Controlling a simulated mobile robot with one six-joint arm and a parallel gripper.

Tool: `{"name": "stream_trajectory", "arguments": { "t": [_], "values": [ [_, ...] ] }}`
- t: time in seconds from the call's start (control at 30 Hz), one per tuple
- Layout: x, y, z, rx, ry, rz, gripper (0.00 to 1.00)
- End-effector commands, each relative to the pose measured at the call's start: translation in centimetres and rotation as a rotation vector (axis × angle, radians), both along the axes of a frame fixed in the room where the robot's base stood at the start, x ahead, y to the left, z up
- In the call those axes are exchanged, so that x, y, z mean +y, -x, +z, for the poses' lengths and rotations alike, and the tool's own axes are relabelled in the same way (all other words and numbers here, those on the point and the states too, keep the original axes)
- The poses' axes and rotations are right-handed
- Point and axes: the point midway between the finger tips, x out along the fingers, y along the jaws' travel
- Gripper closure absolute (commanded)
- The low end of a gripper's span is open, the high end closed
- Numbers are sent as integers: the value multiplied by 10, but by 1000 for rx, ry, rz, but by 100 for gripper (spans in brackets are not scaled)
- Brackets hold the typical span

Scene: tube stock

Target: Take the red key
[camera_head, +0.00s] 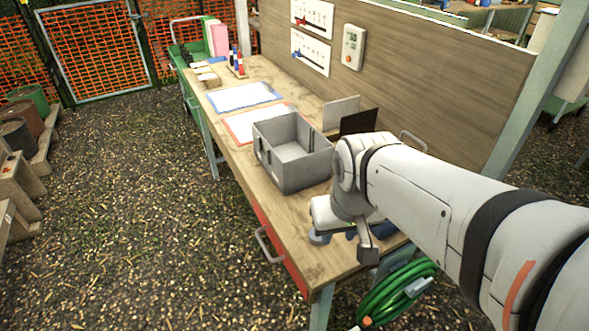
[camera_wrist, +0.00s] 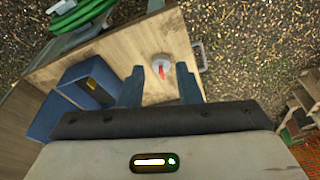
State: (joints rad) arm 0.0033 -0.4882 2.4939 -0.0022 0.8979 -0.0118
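In the wrist view a small red piece, which looks like the red key (camera_wrist: 161,73), sits on a round grey base (camera_wrist: 157,60) on the wooden table near its edge. My gripper (camera_wrist: 159,71) is open, with its two dark blue fingers apart and the red piece between them in the picture. I see nothing held, and I cannot tell the height left between the fingertips and the key. In the head view the grey base (camera_head: 319,238) shows below my white gripper body, and the red piece is hidden or too small to see there.
A blue box (camera_wrist: 59,118) stands left of the fingers in the wrist view. In the head view, a grey open bin (camera_head: 279,172) stands behind my gripper on the table. A red drawer front with a handle (camera_head: 267,245) is below the edge; a green hose (camera_head: 400,290) hangs at the end.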

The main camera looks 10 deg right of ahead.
Motion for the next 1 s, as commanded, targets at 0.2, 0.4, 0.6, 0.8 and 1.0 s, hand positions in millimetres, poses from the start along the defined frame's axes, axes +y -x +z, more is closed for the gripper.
{"name": "stream_trajectory", "arguments": {
  "t": [0.2,0.4,0.6,0.8,1.0],
  "values": [
    [-7,-41,-8,75,16,73,69],
    [-7,-91,-34,164,28,185,69],
    [-7,-123,-61,221,32,265,69],
    [-7,-133,-78,240,33,294,69],
    [-6,-133,-99,240,32,295,69]
  ]
}}
